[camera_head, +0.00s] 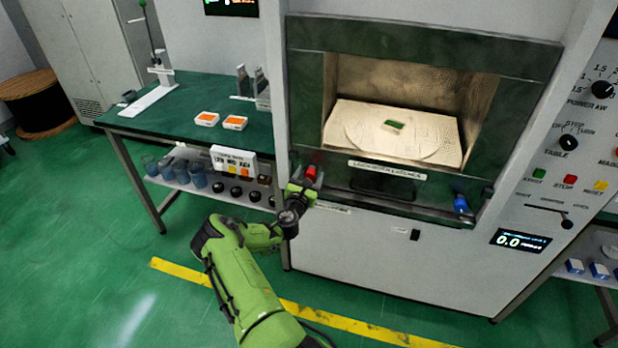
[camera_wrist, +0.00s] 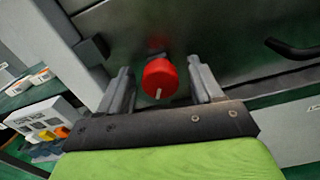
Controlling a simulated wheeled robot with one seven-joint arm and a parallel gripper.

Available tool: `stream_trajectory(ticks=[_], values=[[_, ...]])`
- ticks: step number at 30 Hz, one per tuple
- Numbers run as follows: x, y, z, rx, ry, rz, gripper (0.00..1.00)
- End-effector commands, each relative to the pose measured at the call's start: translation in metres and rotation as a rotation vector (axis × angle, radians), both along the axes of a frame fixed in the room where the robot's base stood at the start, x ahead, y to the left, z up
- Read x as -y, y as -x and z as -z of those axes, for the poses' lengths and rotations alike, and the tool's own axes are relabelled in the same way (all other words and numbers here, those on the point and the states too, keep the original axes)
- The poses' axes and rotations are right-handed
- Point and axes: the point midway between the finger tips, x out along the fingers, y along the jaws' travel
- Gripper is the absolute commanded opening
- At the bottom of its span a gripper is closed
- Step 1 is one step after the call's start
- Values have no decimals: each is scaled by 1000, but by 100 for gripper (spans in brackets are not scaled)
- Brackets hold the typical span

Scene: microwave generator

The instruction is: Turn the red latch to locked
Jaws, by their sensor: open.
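The red latch (camera_head: 311,173) is a round red knob at the lower left of the microwave chamber front. In the wrist view the red latch (camera_wrist: 160,78) shows a short white mark near its lower edge. My gripper (camera_head: 303,183) is at the latch. In the wrist view my gripper (camera_wrist: 163,84) is open, with one finger on each side of the knob and visible gaps between. Whether the fingertips reach past the knob's face is hard to tell. A blue latch (camera_head: 461,204) sits at the lower right of the same front.
The chamber is open above, with a small green item (camera_head: 393,126) on a pale plate. A dark handle (camera_head: 388,190) lies right of the red latch and shows in the wrist view (camera_wrist: 292,49). A green bench (camera_head: 190,105) with trays stands left. Control buttons (camera_head: 570,180) are at right.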

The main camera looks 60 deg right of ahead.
Motion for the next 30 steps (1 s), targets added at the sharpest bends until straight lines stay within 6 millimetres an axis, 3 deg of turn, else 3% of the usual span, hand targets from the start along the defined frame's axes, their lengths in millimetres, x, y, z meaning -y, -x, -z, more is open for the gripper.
stream_trajectory(ticks=[5,16,30], values=[[0,0,0,0,0,0,66],[0,0,0,1,0,1,10],[0,0,1,127,-19,1,10]])
